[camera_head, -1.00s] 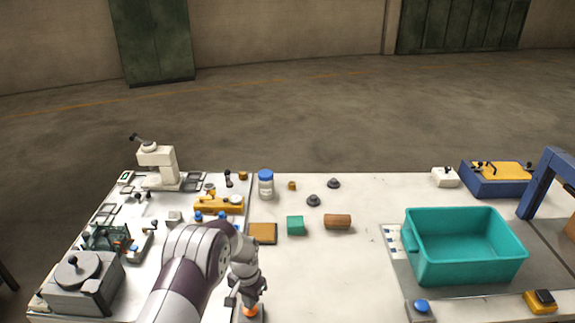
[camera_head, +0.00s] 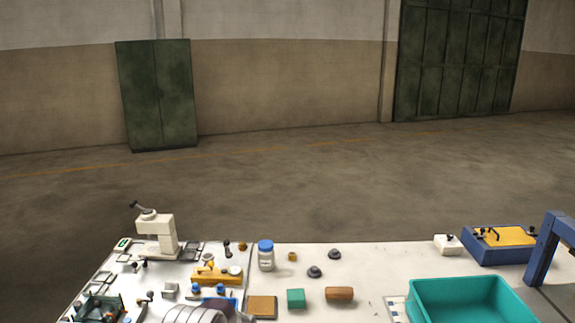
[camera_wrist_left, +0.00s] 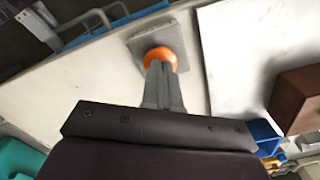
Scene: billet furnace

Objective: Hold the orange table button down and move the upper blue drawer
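The orange table button (camera_wrist_left: 160,55) sits on a square grey plate (camera_wrist_left: 138,45) on the white table in the left wrist view. My left gripper (camera_wrist_left: 160,70) has its fingers together, with nothing seen between them. The fingertips are at the button and appear to touch it; how far the button is pressed cannot be told. A blue edge with grey bars (camera_wrist_left: 95,22) shows past the table edge in the left wrist view; I cannot tell if it is the upper blue drawer. My right gripper is out of view.
On the white table (camera_head: 380,262) are a turquoise bin (camera_head: 472,290), a blue-capped jar (camera_head: 266,257), a green block (camera_head: 296,298), a brown cylinder (camera_head: 339,294) and a cream press-like device (camera_head: 157,235). A blue frame (camera_head: 545,255) stands at the right.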

